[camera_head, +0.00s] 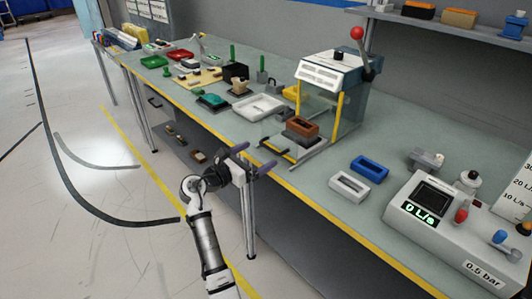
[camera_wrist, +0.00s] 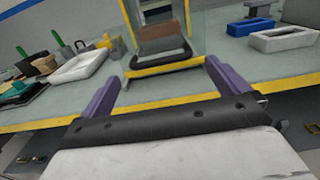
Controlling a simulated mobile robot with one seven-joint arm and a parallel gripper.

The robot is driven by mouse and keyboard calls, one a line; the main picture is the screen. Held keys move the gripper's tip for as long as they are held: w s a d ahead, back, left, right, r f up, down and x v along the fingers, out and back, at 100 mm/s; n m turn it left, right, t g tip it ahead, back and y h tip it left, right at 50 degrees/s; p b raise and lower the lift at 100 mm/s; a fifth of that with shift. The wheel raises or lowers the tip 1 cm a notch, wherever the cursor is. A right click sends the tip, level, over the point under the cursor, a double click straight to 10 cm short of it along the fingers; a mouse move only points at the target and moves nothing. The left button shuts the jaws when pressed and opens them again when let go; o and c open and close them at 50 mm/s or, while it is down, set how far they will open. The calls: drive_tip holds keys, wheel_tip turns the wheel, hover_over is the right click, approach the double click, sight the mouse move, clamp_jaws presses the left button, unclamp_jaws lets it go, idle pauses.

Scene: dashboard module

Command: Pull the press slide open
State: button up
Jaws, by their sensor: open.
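The press (camera_head: 333,75) stands on the workbench, white and blue on top with clear side panels and a red-knobbed lever. Its slide (camera_head: 309,151) is low at the front, with a yellow front edge that also shows in the wrist view (camera_wrist: 165,67). A brown block (camera_head: 301,127) sits in a dark holder on the slide; the wrist view shows it too (camera_wrist: 162,46). My gripper (camera_head: 253,158) is open and empty at the bench's front edge, just before the slide. In the wrist view its purple fingers (camera_wrist: 160,73) stand wide apart, with the slide's front beyond and between them.
A white tray (camera_head: 259,107) lies left of the press. A blue frame (camera_head: 369,169) and a white frame (camera_head: 349,186) lie to its right. A gauge unit (camera_head: 440,215) stands at the far right. The floor before the bench is clear.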

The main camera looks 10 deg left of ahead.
drive_tip(key=b+v, duration=0.1)
drive_tip(key=v, duration=0.7)
